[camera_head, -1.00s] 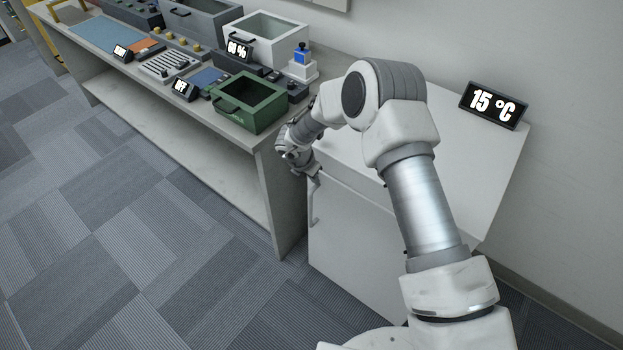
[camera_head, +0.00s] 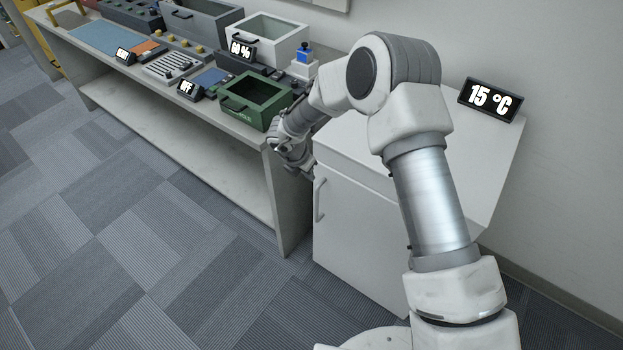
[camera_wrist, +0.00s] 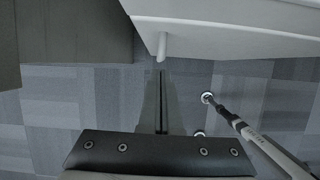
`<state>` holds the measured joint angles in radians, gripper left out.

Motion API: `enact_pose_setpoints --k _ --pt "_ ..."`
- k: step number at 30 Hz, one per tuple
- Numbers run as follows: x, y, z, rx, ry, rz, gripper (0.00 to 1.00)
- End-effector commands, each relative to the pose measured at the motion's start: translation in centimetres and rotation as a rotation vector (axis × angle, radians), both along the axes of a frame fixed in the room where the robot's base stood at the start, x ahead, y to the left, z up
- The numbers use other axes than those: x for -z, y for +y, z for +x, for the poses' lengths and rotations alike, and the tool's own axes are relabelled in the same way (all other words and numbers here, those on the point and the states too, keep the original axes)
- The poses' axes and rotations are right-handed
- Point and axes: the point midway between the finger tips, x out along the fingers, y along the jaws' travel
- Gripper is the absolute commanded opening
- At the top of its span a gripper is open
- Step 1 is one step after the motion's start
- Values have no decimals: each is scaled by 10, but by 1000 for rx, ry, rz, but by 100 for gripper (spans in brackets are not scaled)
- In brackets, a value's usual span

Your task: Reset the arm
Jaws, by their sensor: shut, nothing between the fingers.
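My arm reaches forward from the lower right of the head view and bends down in front of the bench end. My gripper shows mostly from behind in the head view, at the left front corner of the white cabinet; its fingers are hard to make out there. In the wrist view my gripper (camera_wrist: 160,76) is shut and empty, with its two thin dark fingers together. The white cabinet's handle (camera_wrist: 162,46) lies just beyond the fingertips in that view. I see a gap between them. The handle (camera_head: 319,200) is upright on the cabinet's front in the head view.
The white cabinet (camera_head: 350,225) appears closed, with a 15 °C display (camera_head: 490,99) on top. The grey bench (camera_head: 285,205) carries a green box (camera_head: 245,112), a white bin (camera_head: 268,50) and several control panels. Open carpet (camera_head: 110,240) lies in front.

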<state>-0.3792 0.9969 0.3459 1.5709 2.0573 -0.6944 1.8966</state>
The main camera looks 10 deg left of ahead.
Motion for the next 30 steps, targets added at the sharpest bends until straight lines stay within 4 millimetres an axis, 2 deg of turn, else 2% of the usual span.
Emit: enact_pose_setpoints --k 1,6,13,17,20,23,27,30 --pt "-12 2 -3 -1 -2 1 0" --pt "-33 6 -12 0 0 1 0" --pt "-41 7 -16 -1 1 0 0" --pt "-44 7 -14 -11 -6 0 0" --pt "-61 6 -1 -77 -47 1 0" --pt "-99 2 21 -233 -136 -14 0" --pt "-173 -5 49 -547 -296 -87 0" --pt "-225 -11 57 -781 -399 -172 0"
